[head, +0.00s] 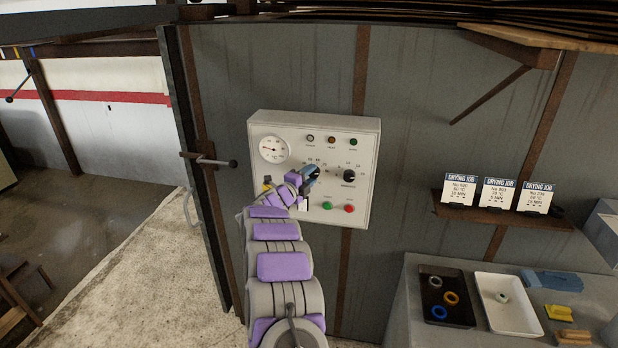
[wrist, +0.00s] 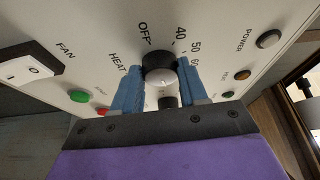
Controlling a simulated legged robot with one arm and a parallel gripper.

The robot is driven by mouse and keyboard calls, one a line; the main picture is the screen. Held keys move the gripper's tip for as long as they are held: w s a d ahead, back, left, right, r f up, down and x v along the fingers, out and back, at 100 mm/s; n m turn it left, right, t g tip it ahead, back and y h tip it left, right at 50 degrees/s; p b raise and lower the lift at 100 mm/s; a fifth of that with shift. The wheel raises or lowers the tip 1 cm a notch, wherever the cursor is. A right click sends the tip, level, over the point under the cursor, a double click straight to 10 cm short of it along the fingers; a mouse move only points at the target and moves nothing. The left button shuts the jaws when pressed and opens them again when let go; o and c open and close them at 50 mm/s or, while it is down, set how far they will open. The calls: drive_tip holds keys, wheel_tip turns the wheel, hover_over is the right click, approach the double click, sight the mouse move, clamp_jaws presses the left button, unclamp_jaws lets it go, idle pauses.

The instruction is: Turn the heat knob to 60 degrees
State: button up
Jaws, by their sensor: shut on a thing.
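The grey control panel (head: 265,125) is fixed to the wall, with a round gauge (head: 273,149) at its upper left. My gripper (head: 313,172) is at the panel's middle, below its row of lamps. In the wrist view, its blue fingers (wrist: 157,88) are shut on the black heat knob (wrist: 159,63), one on each side. Marks OFF, 40, 50 and 60 curve around the knob. Its pointer cannot be made out. In the head view my gripper largely hides the heat knob.
A second black knob (head: 349,176) is to the right. Green (head: 327,206) and red (head: 349,208) buttons and a fan switch (wrist: 27,72) are nearby. Drying job cards (head: 500,194) stand on a shelf. A dark tray (head: 447,319) and white tray (head: 508,324) lie lower right.

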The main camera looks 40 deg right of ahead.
drive_tip(key=n, duration=0.2)
drive_tip(key=f+n+t+h+b, duration=0.1)
drive_tip(key=n, duration=0.2)
drive_tip(key=shift+s+d+f, duration=0.1)
drive_tip(key=shift+f, duration=0.05)
drive_tip(key=n+t, duration=0.1)
drive_tip(key=n, duration=0.1)
drive_tip(key=n+t, duration=0.1)
drive_tip(key=n, duration=0.2)
drive_tip(key=shift+s+d+n+h, duration=0.1)
drive_tip(key=shift+n+h, duration=0.2)
drive_tip(key=shift+h, duration=0.1)
drive_tip(key=shift+n+t+p, duration=0.35)
drive_tip(key=shift+n+t, duration=0.85)
drive_tip(key=shift+n, duration=0.7)
drive_tip(key=o, duration=1.1)
drive_tip(key=shift+d, duration=0.15)
drive_tip(key=shift+c, duration=0.2)
drive_tip(key=b+v, duration=0.1)
drive_tip(key=v, duration=1.6)
drive_tip(key=shift+b, duration=0.35)
